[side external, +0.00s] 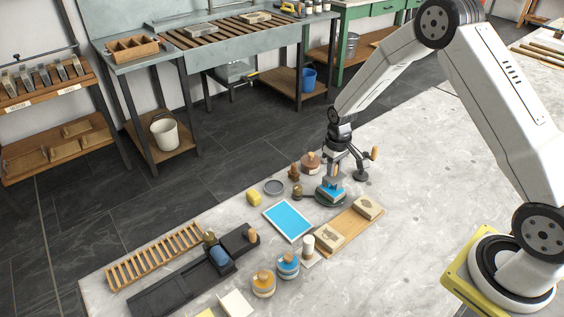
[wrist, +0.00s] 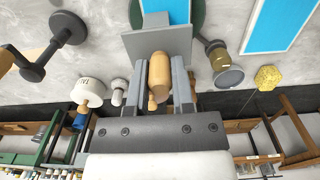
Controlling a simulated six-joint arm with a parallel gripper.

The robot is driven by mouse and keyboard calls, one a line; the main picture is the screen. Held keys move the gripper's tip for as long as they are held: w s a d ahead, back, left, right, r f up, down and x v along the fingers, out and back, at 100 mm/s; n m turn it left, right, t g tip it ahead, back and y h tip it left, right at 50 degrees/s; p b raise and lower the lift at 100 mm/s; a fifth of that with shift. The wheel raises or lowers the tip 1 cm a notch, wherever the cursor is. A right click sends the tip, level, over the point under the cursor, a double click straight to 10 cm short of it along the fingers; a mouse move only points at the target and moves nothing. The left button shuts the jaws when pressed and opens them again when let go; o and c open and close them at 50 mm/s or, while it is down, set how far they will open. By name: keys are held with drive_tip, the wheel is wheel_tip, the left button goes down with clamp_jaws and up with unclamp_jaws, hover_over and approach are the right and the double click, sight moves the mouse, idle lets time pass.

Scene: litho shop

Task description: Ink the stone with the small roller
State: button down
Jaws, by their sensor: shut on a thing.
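My gripper (wrist: 168,85) is shut on a tool with a pale wooden handle (wrist: 159,75) and a flat grey plate (wrist: 130,44). In the side view my gripper (side external: 335,172) points down above a blue-topped block (side external: 326,196) on a dark green round base; contact cannot be told. The blue top (wrist: 180,10) and green base (wrist: 198,15) show beyond the plate in the wrist view. Two pale stones with dark drawings, near (side external: 330,237) and far (side external: 368,206), lie on a wooden board. A blue roller-like cylinder (side external: 220,256) lies by black slabs; which thing is the small roller is unclear.
A white-framed blue slab (side external: 288,220) lies left of the board. The right tabletop is clear.

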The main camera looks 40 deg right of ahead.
drive_tip(key=shift+w, duration=0.4)
drive_tip(key=shift+r, duration=1.5)
drive_tip(key=shift+a+f, duration=0.8)
drive_tip(key=shift+a, duration=0.25)
drive_tip(key=shift+f, duration=0.75)
drive_tip(key=shift+s, duration=0.1)
